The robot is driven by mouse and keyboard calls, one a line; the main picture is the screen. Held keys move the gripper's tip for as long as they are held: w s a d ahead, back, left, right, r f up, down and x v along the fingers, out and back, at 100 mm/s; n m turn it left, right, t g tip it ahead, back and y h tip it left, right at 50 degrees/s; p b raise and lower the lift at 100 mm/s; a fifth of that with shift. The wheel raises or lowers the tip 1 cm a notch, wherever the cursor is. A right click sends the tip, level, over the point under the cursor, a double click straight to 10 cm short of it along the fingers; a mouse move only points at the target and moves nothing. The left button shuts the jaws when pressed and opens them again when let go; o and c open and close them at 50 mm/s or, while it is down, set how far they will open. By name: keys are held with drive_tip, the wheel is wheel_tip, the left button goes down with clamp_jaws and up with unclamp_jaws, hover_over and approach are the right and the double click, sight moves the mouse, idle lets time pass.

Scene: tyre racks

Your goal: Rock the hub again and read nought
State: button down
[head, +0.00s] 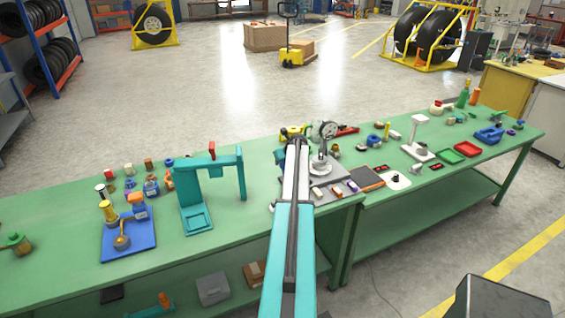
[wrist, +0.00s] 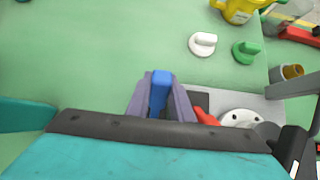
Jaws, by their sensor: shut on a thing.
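My gripper (wrist: 161,88) shows at the lower middle of the wrist view, its two grey-purple fingers shut on an upright blue piece (wrist: 160,82). Whether this piece is fixed to the hub's fixture cannot be told. To its right a pale round hub face (wrist: 241,118) with small dark holes is partly hidden by grey and dark parts. A red piece (wrist: 205,116) lies between the fingers and the hub. In the head view a round dial gauge (head: 329,130) stands above the hub's base (head: 320,167), just right of my arm. Its reading is too small to make out.
A teal press frame (head: 188,190) stands left on the green bench (head: 262,185). A white stand (head: 417,140) and red and green trays are on the right. White (wrist: 202,43) and green (wrist: 246,51) knobs lie beyond my gripper, with clear bench left of them.

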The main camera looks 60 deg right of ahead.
drive_tip(key=shift+w+d+r, duration=0.1)
drive_tip(key=shift+w, duration=0.2)
drive_tip(key=c, duration=1.8)
unclamp_jaws()
drive_tip(key=shift+o, duration=1.2)
drive_tip(key=shift+s, duration=0.1)
drive_tip(key=shift+s, duration=0.1)
drive_tip(key=shift+s+a+r+b, duration=0.3)
drive_tip(key=shift+a+r+b, duration=0.05)
drive_tip(key=shift+r+b, duration=0.1)
drive_tip(key=b+v, duration=0.4)
drive_tip(key=v, duration=0.8)
drive_tip(key=shift+r, duration=0.3)
